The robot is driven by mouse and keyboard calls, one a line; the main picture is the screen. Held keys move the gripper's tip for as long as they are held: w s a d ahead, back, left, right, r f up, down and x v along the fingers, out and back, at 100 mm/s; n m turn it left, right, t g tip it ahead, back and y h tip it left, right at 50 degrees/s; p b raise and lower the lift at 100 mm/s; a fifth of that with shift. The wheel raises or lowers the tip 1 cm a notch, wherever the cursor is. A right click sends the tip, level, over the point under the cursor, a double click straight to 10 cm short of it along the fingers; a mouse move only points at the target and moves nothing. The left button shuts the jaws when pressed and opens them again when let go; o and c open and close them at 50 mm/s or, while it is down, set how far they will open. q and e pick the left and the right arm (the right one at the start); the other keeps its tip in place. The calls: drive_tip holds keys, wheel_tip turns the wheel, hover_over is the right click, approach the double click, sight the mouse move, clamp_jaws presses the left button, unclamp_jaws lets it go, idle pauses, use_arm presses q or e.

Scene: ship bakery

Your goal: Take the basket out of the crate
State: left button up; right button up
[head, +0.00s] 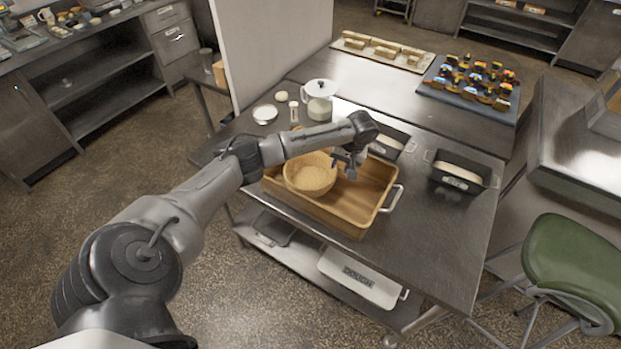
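The round tan basket (310,181) sits in the left part of the wooden crate (362,212), with its rim above the crate's walls. The crate has a metal handle at its right end and stands on the steel table. My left arm reaches across the back of the basket and hides part of its far rim. My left gripper (347,166) points down at the basket's right rim, close to it or touching it. I cannot tell whether its fingers are closed on the rim. My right gripper is out of view.
Two dark loaf tins with dough, one (459,173) right of the crate and one (390,141) behind it, stand close by. A lidded jar (320,100) and a white bowl (265,114) stand behind my arm. The table's front right is clear. A green chair (575,262) stands at right.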

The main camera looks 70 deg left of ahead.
sight(335, 173)
use_arm(q)
drive_tip(key=shift+b+x, duration=0.45)
drive_tip(key=shift+x, duration=2.55)
drive_tip(key=shift+s+a, duration=0.1)
drive_tip(key=shift+a, duration=0.05)
clamp_jaws()
drive_tip(key=shift+r, duration=0.1)
